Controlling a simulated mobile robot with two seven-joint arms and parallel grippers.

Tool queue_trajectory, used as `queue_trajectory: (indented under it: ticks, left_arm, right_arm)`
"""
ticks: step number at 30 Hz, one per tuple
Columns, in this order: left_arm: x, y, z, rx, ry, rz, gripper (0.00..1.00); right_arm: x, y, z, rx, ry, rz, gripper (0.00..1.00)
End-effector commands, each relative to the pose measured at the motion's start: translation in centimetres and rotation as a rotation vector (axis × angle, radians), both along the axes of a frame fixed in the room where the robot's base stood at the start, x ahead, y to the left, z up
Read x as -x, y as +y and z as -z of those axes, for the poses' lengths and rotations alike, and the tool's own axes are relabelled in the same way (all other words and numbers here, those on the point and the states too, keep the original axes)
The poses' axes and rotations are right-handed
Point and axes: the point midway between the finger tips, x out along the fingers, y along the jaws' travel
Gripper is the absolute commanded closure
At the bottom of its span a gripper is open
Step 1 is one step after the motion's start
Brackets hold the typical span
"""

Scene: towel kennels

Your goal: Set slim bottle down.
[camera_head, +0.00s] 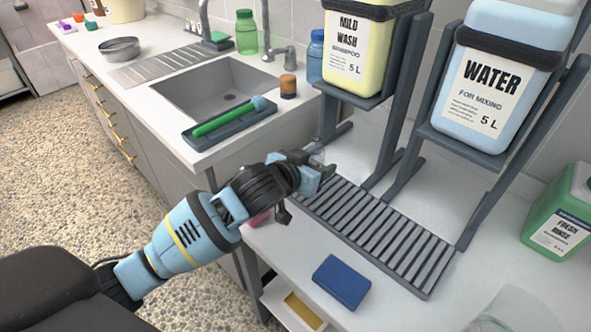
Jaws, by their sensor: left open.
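My left gripper (318,164) is over the left end of the grey slatted drip rack (385,240), beside the front leg of the shampoo stand. It is open. A small clear, pale object (318,153) shows at its fingers and may be the slim bottle. A dark green piece (329,172) shows just below, and I cannot tell whether it belongs to that object. The gripper hides most of this spot, so whether the object touches the rack is unclear. My right gripper is not in view.
Jugs of yellow shampoo (355,50) and water (490,80) stand on raised stands behind the rack. A blue sponge (341,282) lies in front. A green rinse jug (562,212) is at right. The sink (215,90) with a brush tray (232,122) is at left.

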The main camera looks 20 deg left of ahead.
Motion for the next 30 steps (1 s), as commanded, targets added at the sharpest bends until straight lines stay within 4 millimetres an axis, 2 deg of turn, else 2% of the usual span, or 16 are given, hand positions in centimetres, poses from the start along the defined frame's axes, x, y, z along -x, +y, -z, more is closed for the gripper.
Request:
queue_trajectory:
  ticks: [9,15,21,30]
  left_arm:
    - [5.2,1.0,-2.2,0.0,0.0,0.001,0.4]
    - [7.6,1.5,-3.2,0.0,0.0,0.0,0.4]
    - [8.7,1.7,-3.7,0.001,0.001,0.0,0.4]
    - [8.8,1.7,-3.7,0.0,0.001,0.0,0.4]
  right_arm:
    - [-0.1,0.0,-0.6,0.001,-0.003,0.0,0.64]
    - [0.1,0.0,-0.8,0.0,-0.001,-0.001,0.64]
    - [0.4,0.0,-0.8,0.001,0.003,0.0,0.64]
    - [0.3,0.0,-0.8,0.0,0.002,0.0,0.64]
